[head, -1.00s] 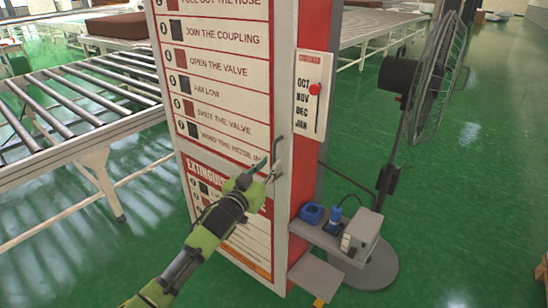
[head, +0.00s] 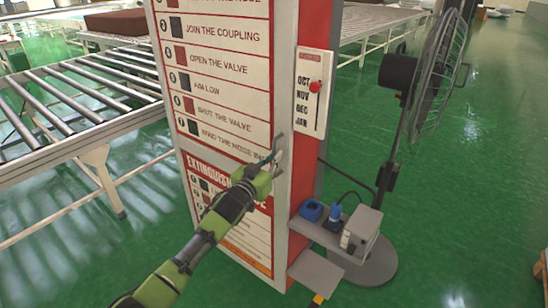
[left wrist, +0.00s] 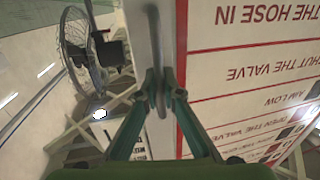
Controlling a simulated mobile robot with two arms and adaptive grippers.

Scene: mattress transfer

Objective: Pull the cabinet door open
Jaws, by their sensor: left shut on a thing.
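The cabinet (head: 304,105) is a tall red and white box with its door (head: 225,100) facing left of me, printed with hose instructions. A slim grey handle (head: 279,142) stands on the door near its right edge. The handle also shows in the left wrist view (left wrist: 155,60). My left gripper (head: 273,160) reaches in from the lower left and is shut on the handle. In the left wrist view its two green fingers (left wrist: 161,92) meet around the handle. The door looks flush with the cabinet, with no visible gap. My right gripper is not in view.
A roller conveyor (head: 70,105) stands at the left. A grey side shelf (head: 325,236) with a blue item and a small box is on the cabinet's right. A black pedestal fan (head: 400,72) stands further right. Green floor (head: 460,210) is clear at the right.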

